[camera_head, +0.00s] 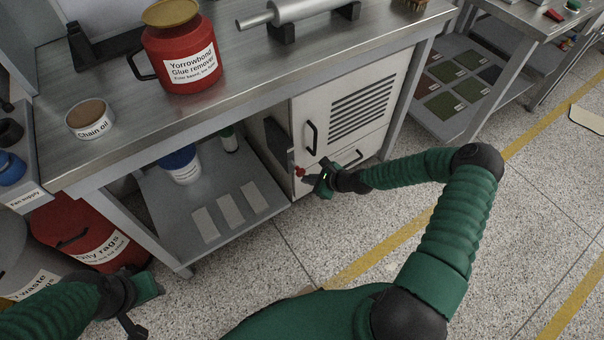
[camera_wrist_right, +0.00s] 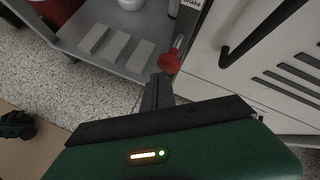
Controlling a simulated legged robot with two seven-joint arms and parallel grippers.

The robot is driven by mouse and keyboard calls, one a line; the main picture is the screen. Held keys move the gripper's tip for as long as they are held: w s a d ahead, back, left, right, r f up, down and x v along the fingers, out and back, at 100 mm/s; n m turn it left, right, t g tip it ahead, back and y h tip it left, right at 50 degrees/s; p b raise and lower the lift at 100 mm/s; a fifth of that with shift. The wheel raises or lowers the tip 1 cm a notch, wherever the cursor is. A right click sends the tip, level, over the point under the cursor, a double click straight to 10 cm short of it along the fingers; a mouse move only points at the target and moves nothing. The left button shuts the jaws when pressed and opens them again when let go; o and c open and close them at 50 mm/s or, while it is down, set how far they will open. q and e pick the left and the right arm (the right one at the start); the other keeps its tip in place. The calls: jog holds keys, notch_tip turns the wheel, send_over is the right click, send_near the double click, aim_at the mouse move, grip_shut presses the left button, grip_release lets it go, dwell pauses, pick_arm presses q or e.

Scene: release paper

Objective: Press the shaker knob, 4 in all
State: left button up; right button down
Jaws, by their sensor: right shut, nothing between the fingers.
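A small red knob (camera_head: 300,171) sticks out at the left edge of the white cabinet (camera_head: 345,120), low beside the open shelf. In the right wrist view the red knob (camera_wrist_right: 169,61) sits on a thin stem just past my fingertips. My right gripper (camera_head: 309,178) is shut and empty, with its tips at the knob; in the wrist view its dark fingers (camera_wrist_right: 159,86) point at it. I cannot tell whether they touch. A label above the knob is only partly readable. My left gripper (camera_head: 148,287) is at lower left, away from the cabinet; its fingers are unclear.
The cabinet has black handles (camera_head: 310,138) close to my right gripper. The lower shelf (camera_head: 165,215) holds several pale strips, a blue-lidded tub (camera_head: 180,165) and a bottle. A red jar (camera_head: 182,55) and a chain oil tin (camera_head: 91,118) stand on the bench. The floor in front is open.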

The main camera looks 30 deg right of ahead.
aim_at(302, 173)
jog(key=shift+w+a, duration=0.15)
jog(key=shift+w, duration=1.35)
dwell(1.2)
jog(key=shift+s+p, duration=0.75)
jog(key=shift+s, duration=1.15)
jog(key=shift+s+d+p, duration=0.2)
jog(key=shift+s+p, duration=0.25)
jog(key=shift+s, duration=0.85)
jog(key=shift+s+d+p, duration=0.15)
jog(key=shift+s+p, duration=0.3)
jog(key=shift+s, duration=0.8)
